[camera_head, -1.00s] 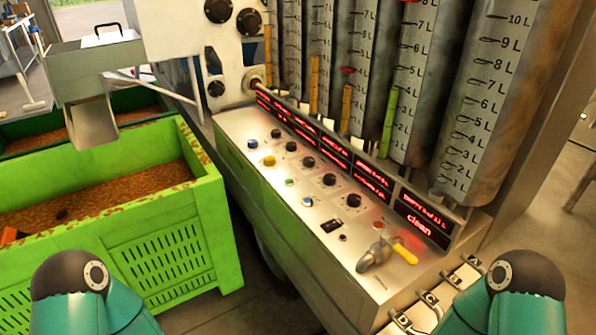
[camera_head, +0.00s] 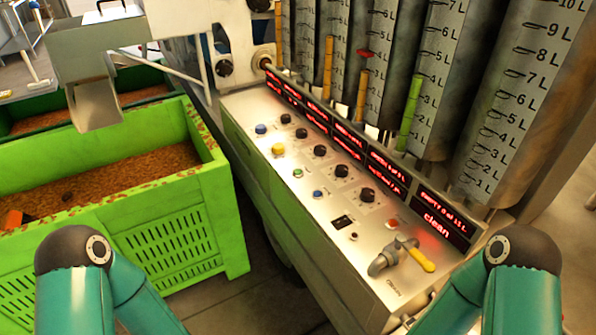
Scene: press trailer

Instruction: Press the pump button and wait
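The metal control panel (camera_head: 265,115) runs diagonally through the middle of the view. It carries a yellow button (camera_head: 278,149), a blue button (camera_head: 260,129), a green button (camera_head: 297,173), another blue button (camera_head: 318,194), a red button (camera_head: 392,224) and several black knobs (camera_head: 340,171). I cannot read which one is the pump button. A tap with a yellow handle (camera_head: 415,252) sits at the panel's near end. My two teal arms show at the lower left and lower right, apart from the panel. Both grippers are out of view.
Red displays (camera_head: 388,176) line the panel's back edge, one reading "clean". Tall graduated cylinders (camera_head: 425,80) stand behind it. A green crate (camera_head: 235,225) of brown material stands left of the panel, below a metal chute (camera_head: 95,100). Bare floor shows between crate and panel.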

